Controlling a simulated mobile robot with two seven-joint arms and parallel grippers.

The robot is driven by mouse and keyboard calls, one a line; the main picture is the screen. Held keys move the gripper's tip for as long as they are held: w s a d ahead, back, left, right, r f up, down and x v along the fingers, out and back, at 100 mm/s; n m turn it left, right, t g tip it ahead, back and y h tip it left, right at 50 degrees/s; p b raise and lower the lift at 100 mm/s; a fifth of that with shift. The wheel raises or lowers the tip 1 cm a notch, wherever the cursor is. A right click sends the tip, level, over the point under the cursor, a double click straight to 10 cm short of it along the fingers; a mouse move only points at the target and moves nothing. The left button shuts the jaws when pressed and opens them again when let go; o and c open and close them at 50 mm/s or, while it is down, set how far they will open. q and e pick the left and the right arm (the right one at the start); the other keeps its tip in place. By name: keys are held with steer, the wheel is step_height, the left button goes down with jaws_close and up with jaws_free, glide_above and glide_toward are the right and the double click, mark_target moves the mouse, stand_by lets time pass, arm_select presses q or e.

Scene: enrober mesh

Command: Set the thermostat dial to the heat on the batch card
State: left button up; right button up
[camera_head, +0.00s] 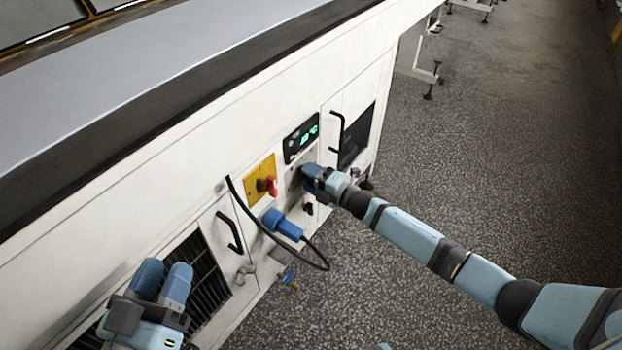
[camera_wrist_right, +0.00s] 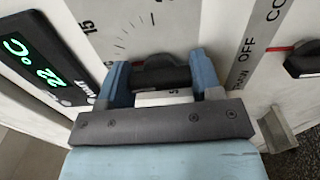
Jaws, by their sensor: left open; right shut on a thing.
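The thermostat dial (camera_wrist_right: 160,77) is a dark knob on a pale plate with tick marks; a "15" shows on the plate, and other numbers are hidden. My right gripper (camera_wrist_right: 160,88) has its two blue fingers shut on the dial from either side. In the head view my right gripper (camera_head: 309,178) reaches the panel and covers the dial. The dial's pointer setting cannot be read. A black display (camera_wrist_right: 35,65) shows green digits "22 °C"; it is also in the head view (camera_head: 301,138). My left gripper (camera_head: 164,280) is open and empty near the vent grille. No batch card is recognisable.
A second black knob (camera_wrist_right: 303,60) with a red line sits beside the lettering "OFF". A red switch (camera_head: 267,185) on a yellow plate, a blue plug (camera_head: 283,225) with a looping black cable, and black door handles (camera_head: 230,232) stick out from the white cabinet. Open floor lies right.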

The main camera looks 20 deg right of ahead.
steer(key=n+b, duration=0.1)
steer(key=n, duration=0.2)
steer(key=shift+f, duration=0.1)
arm_select(q)
steer(key=shift+w+f+g+b, duration=0.2)
steer(key=shift+f+g, duration=0.1)
steer(key=shift+f, duration=0.4)
steer(key=shift+w+f+g+b, duration=0.15)
steer(key=shift+f+g, duration=0.15)
steer(key=shift+f, duration=0.35)
arm_select(e)
steer(key=shift+n, duration=1.1)
arm_select(q)
steer(key=shift+s+d+f, duration=0.1)
steer(key=shift+s+f, duration=0.15)
arm_select(e)
steer(key=o, duration=0.9)
arm_select(q)
steer(key=shift+t, duration=0.7)
steer(key=r+p, duration=0.1)
steer(key=r, duration=0.1)
steer(key=r+p, duration=0.2)
steer(key=shift+s+a+r, duration=0.1)
steer(key=shift+a+r, duration=0.1)
steer(key=shift+r, duration=0.05)
arm_select(e)
steer(key=v, duration=1.3)
steer(key=shift+s+d, duration=0.25)
steer(key=shift+s, duration=0.05)
